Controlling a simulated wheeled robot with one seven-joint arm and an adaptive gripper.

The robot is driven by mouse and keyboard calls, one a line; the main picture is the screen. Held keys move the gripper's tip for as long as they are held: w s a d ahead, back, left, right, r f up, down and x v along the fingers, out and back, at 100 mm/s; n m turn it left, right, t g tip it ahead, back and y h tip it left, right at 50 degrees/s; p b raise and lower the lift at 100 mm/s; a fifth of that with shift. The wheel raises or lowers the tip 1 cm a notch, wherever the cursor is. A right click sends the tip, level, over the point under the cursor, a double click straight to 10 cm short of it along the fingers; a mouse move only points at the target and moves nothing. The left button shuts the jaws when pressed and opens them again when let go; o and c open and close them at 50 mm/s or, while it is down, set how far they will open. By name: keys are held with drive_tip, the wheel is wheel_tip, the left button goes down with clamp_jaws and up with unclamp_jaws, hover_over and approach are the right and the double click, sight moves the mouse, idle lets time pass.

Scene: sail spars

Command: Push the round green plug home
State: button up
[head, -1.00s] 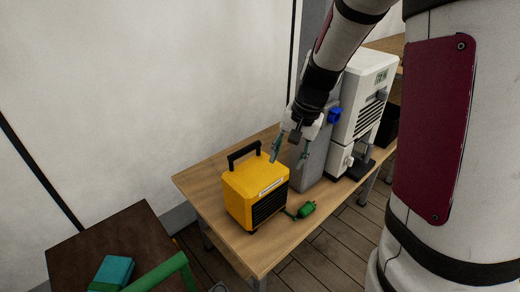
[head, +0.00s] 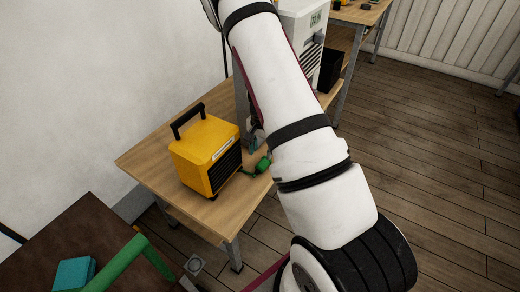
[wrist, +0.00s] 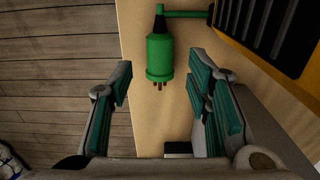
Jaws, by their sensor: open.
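The round green plug (head: 263,163) lies on the wooden table, to the right of the yellow heater (head: 205,150). In the wrist view the plug (wrist: 159,57) is a green cylinder with a wider collar and short brownish prongs facing the bottom of the picture. A green cable runs from its far end towards the heater. My gripper (wrist: 161,72) is open, its teal-padded fingers on either side of the plug's prong end in the picture, not touching it. How high the fingers are above it I cannot tell. In the head view my arm hides most of the gripper.
A grey upright block (head: 240,98) and a white machine (head: 302,30) stand farther back on the table (head: 145,160). A small white-and-dark item (wrist: 178,150) shows low in the wrist view. A dark table with a teal block (head: 74,273) is at lower left. The floor at right is clear.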

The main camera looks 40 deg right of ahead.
sight(261, 164)
wheel_tip(261, 164, down, 8)
drive_tip(key=b, duration=0.4)
drive_tip(key=shift+r, duration=0.1)
drive_tip(key=c, duration=1)
drive_tip(key=shift+r+p, duration=1.35)
drive_tip(key=shift+r, duration=1.25)
drive_tip(key=shift+c, duration=0.2)
